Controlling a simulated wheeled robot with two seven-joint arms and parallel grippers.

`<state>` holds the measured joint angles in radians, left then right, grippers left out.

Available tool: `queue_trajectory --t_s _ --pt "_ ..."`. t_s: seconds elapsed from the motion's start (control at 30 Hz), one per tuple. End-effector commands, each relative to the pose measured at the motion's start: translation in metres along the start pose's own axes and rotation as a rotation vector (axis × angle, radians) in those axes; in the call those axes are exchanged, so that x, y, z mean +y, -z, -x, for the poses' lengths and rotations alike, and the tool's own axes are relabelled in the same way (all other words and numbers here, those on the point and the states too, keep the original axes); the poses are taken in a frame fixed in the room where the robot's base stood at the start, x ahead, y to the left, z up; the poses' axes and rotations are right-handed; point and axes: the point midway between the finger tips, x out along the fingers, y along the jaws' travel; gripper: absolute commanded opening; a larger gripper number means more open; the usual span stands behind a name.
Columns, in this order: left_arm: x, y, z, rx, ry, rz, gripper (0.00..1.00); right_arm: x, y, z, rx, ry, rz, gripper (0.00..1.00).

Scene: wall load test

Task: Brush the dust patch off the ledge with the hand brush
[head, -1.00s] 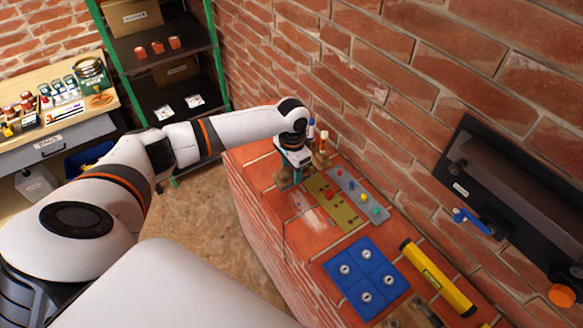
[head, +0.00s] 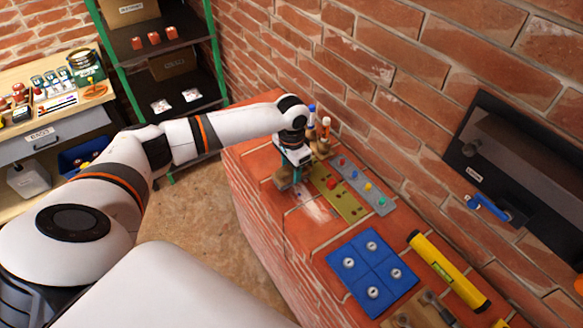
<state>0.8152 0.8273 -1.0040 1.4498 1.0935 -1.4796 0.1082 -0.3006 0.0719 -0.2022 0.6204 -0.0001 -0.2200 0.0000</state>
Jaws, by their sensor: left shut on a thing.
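The ledge (head: 262,208) is a red brick top running along the wall. A pale dust patch (head: 318,210) lies on it, left of the olive strip. My left gripper (head: 296,176) is over the far left part of the ledge, beyond the patch in the picture. It is shut on a brown thing that looks like the hand brush (head: 283,179), low at the ledge surface. The gripper hides part of the brush, and I cannot tell whether it touches the bricks. My right gripper is out of view.
On the ledge are an olive strip (head: 340,196), a grey strip with coloured knobs (head: 366,191), a blue panel (head: 371,270) and a yellow level (head: 448,271). Upright marker-like items (head: 326,130) stand behind the gripper. A black wall unit (head: 515,165) juts out at right.

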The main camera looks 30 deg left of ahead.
Motion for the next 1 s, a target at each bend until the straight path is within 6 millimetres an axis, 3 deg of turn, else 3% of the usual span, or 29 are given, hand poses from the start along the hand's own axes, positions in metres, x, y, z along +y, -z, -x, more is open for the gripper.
queue_trajectory --t_s 1.0 --pt "0.0 0.0 -0.014 -0.001 0.0 0.0 0.25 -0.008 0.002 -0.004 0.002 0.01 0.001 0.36"
